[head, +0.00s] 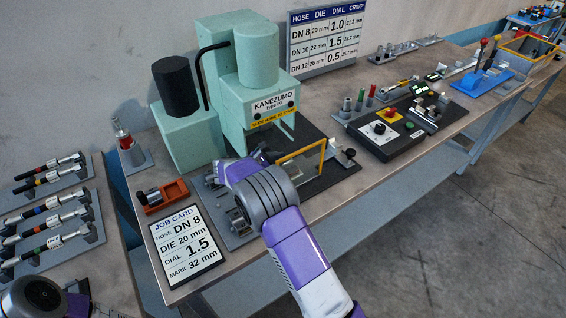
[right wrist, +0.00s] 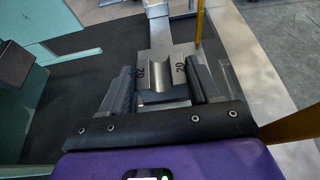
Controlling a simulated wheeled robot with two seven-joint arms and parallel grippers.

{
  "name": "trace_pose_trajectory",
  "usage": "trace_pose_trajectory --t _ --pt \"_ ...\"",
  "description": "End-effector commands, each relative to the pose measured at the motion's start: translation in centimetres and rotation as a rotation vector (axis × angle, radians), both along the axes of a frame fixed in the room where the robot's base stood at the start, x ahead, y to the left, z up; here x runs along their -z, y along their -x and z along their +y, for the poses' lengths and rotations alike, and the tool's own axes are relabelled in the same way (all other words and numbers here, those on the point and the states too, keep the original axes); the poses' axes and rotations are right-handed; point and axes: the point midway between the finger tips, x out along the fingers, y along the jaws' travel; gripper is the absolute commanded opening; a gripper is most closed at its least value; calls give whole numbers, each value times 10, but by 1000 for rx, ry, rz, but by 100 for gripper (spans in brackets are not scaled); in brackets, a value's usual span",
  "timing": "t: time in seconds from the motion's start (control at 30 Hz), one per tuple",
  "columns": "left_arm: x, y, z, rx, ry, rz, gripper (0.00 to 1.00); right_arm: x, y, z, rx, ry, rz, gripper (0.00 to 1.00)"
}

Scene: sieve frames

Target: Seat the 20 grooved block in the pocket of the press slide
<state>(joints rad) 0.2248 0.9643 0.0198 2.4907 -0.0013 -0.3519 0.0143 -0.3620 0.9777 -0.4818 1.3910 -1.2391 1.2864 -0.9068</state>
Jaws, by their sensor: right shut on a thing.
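The 20 grooved block (right wrist: 155,84) is a grey metal block with a half-round groove, between the dark fingers of my right gripper (right wrist: 163,84) in the right wrist view. Marks reading 20 show on both sides of the groove. The right gripper is shut on it. In the head view my right gripper (head: 262,155) is low in front of the green press (head: 265,85); its wrist hides the block there. Grey metal of the press slide (right wrist: 158,30) shows just beyond the block. I cannot tell whether the block touches the pocket. My left arm's end shows at the lower left; its jaws are unclear.
A yellow-framed clear guard (head: 300,160) stands close to the right gripper. The job card (head: 186,248) lies at the front left, near an orange holder (head: 168,197). A black control box (head: 388,130) stands to the right. Hose racks (head: 50,225) fill the left table.

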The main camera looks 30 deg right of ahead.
Motion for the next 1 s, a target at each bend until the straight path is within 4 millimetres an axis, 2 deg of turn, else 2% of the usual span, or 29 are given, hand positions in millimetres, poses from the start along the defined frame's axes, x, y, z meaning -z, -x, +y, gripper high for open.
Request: trace_pose_trajectory --t 0.83,0.87,1.0 --pt "4 0 0 0 0 0 54 10 0 0 0 3 -1 0" --pt "4 0 0 0 0 0 54 10 0 0 0 3 -1 65" --pt "3 0 0 0 0 0 54 10 0 0 0 2 -1 86"
